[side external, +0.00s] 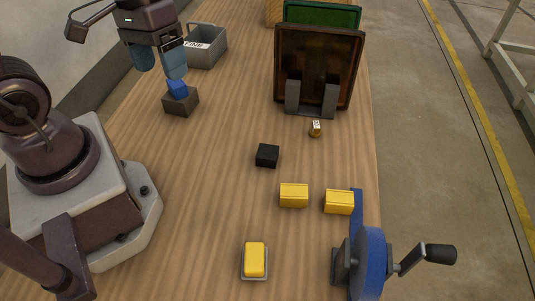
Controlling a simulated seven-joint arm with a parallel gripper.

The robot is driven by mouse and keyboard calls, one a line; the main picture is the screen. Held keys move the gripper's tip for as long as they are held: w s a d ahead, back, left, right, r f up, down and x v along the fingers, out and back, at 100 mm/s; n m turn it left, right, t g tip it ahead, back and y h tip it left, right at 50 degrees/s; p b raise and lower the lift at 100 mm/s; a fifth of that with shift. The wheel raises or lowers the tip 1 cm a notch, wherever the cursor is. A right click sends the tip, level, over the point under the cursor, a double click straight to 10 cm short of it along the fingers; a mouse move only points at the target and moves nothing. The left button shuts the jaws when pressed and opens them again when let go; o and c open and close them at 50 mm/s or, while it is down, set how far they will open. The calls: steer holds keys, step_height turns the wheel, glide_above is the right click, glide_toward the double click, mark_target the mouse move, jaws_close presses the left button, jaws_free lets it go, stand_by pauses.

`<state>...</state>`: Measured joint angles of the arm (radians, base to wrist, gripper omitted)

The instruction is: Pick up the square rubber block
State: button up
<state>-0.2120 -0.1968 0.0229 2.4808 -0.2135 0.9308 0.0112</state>
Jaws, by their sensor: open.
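A small black block (267,155), square in outline, lies on the wooden table near the middle of the side external view. It looks like the rubber block, though its material cannot be told for sure. My gripper (160,72) is at the upper left, with its two blue-grey fingers apart and nothing seen between them. It is well away from the black block, up and to the left of it. A small blue piece (177,89) sits on a dark brown block (181,105) just below my right finger. Whether that finger touches the blue piece cannot be told.
Two yellow blocks (294,195) and a yellow piece on a grey base (254,260) lie nearer the front. A blue wheel with a crank (369,262) stands front right. A grey bin (207,45), upright panels (318,65) and a small brass-coloured part (315,129) are farther back.

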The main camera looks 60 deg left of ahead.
mark_target(265, 151)
steer(key=w+d+f+n+t+h, duration=0.1)
steer(key=f+n+t+h, duration=0.1)
steer(key=f+n, duration=0.4)
steer(key=w+d+f+n+t+h, duration=0.1)
steer(key=f+n+t+h, duration=0.1)
steer(key=f+n+h, duration=0.2)
steer(key=w+d+f+n+t+h, duration=0.1)
steer(key=f+n+h, duration=0.3)
steer(key=f+n, duration=0.4)
steer(key=shift+f+n+t, duration=0.3)
steer(key=shift+n+t, duration=0.3)
steer(key=shift+n, duration=0.6)
steer(key=w+a+t, duration=0.1)
steer(key=w+n+t+y, duration=0.1)
steer(key=w+a+f+n+t+y, duration=0.1)
steer(key=shift+w+a, duration=0.25)
steer(key=shift+a, duration=0.05)
steer(key=shift+w+d+f, duration=0.1)
steer(key=shift+w, duration=0.2)
steer(key=x, duration=0.6)
steer(key=shift+w+d+f, duration=0.15)
steer(key=shift+w, duration=0.1)
steer(key=shift+y, duration=0.3)
steer(key=shift+w+x, duration=0.3)
steer(key=shift+x, duration=2.55)
steer(key=c, duration=1)
